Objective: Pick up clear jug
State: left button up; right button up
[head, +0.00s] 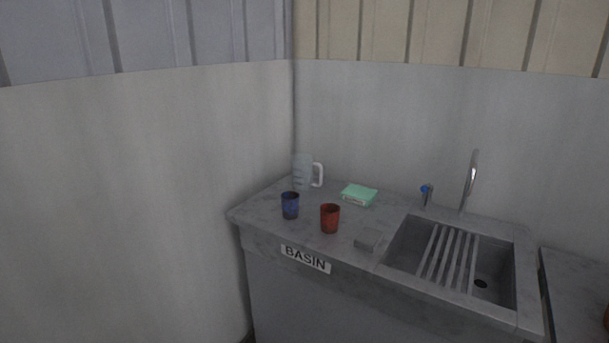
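The clear jug (303,172) stands upright at the back left of the basin counter (267,213), near the wall corner. Its white handle points to the right. A blue cup (290,205) stands in front of it and appears close to its lower edge in the picture. Neither of my grippers shows in the head view.
A red cup (330,218) stands right of the blue cup. A green box (359,195) lies right of the jug, and a small grey block (368,239) lies by the sink (408,245). A tap (470,180) rises behind the sink. Walls close off the back and left.

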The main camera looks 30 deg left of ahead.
aim_at(303, 165)
jog(key=i+j+z, duration=0.1)
jog(key=j, duration=0.25)
jog(key=i+j+z, duration=0.1)
jog(key=j, duration=0.25)
jog(key=i+j+z, duration=0.1)
jog(key=i+j, duration=0.15)
jog(key=j, duration=0.15)
